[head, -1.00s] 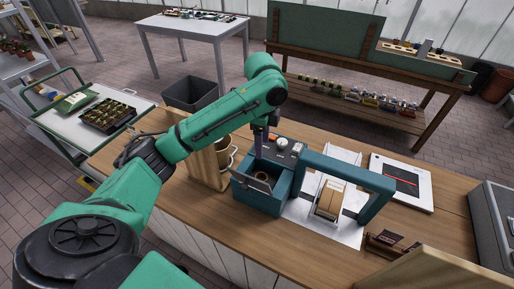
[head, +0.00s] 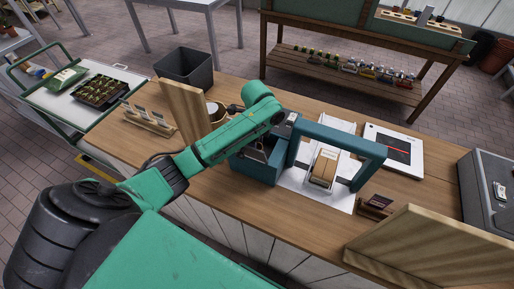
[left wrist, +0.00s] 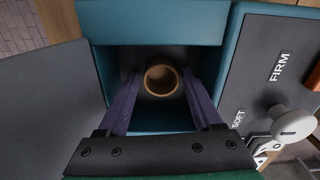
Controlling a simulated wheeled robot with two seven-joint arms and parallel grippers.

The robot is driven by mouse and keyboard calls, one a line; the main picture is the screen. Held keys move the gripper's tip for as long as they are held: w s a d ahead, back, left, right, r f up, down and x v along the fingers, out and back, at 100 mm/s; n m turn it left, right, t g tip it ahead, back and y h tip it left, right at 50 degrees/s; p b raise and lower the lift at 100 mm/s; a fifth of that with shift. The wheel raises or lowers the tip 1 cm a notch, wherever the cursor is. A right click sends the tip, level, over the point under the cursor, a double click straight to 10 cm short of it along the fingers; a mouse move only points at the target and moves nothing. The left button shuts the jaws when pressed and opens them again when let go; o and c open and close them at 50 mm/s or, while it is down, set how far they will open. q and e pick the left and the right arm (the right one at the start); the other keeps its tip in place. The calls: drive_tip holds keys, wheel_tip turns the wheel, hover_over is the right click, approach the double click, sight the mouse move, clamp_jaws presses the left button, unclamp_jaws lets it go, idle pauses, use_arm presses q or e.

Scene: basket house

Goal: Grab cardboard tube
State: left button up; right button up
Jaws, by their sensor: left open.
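The cardboard tube (left wrist: 149,84) shows in the left wrist view as an upright brown ring, end-on, inside the open compartment of a teal box (left wrist: 150,20). My left gripper (left wrist: 161,74) is open and reaches into the compartment, with one purple finger on each side of the tube. I cannot tell whether the fingers touch it. In the head view the teal box (head: 257,172) stands on the wooden counter, and my left arm hides the tube and fingers. My right gripper is not in view.
A grey door panel (left wrist: 45,95) stands open left of the compartment. A dial panel marked SOFT and FIRM (left wrist: 250,75) lies to the right. A teal frame (head: 345,143) arches over a brown block (head: 323,168). A wooden board (head: 183,108) stands behind my arm.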

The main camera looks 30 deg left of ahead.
use_arm(q)
drive_tip(key=shift+a, duration=0.1)
clamp_jaws()
